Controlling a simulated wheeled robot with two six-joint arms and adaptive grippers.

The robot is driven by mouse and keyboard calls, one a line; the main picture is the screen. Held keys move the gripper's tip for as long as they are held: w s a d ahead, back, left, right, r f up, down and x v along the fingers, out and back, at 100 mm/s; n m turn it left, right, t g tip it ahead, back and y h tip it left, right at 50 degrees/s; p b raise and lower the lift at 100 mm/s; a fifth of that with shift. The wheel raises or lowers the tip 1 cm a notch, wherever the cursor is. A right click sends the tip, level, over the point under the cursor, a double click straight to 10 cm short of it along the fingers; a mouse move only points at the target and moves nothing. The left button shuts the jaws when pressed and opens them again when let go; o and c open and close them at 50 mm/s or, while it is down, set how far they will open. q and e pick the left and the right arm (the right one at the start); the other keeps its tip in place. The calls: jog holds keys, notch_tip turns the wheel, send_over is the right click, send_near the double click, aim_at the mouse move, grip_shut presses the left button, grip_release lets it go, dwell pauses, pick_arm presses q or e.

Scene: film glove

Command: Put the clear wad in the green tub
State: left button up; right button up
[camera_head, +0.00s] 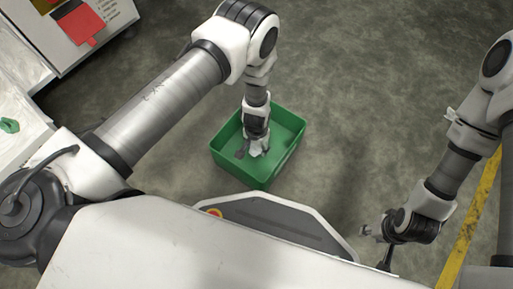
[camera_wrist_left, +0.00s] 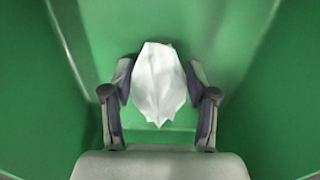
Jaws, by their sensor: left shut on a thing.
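The green tub (camera_head: 228,167) stands on the floor in front of my base. My left gripper (camera_head: 247,152) reaches down inside it in the head view. In the left wrist view my left gripper (camera_wrist_left: 160,88) is shut on the clear wad (camera_wrist_left: 160,85), a crumpled whitish film between its two fingers. The tub's green walls (camera_wrist_left: 270,90) surround the gripper there. Whether the wad touches the tub's bottom I cannot tell. My right gripper (camera_head: 375,235) hangs at the lower right, away from the tub; its fingers are too small to read.
A white surface with a green item (camera_head: 9,125) on it is at the left edge. A white cabinet with a red sheet (camera_head: 82,24) is at the upper left. A yellow floor line (camera_head: 468,226) runs at the right. The grey floor around the tub is clear.

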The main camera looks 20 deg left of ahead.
pick_arm(q)
jog(key=o, duration=1.3)
jog(key=shift+f, duration=0.1)
jog(key=shift+c, duration=0.2)
notch_tip(320, 180, up, 12)
jog(key=p, duration=1.2)
jog(key=shift+r, duration=0.2)
jog(key=shift+a, duration=0.1)
jog(key=s+a+r+n, duration=0.2)
jog(key=s+a+r, duration=0.3)
jog(key=s, duration=0.5)
jog(key=s+a+r+n, duration=0.1)
jog(key=s+a+r, duration=0.5)
jog(key=s, duration=0.3)
jog(key=shift+s+r+n, duration=0.35)
jog(key=shift+r+n, duration=0.05)
jog(key=shift+r, duration=0.05)
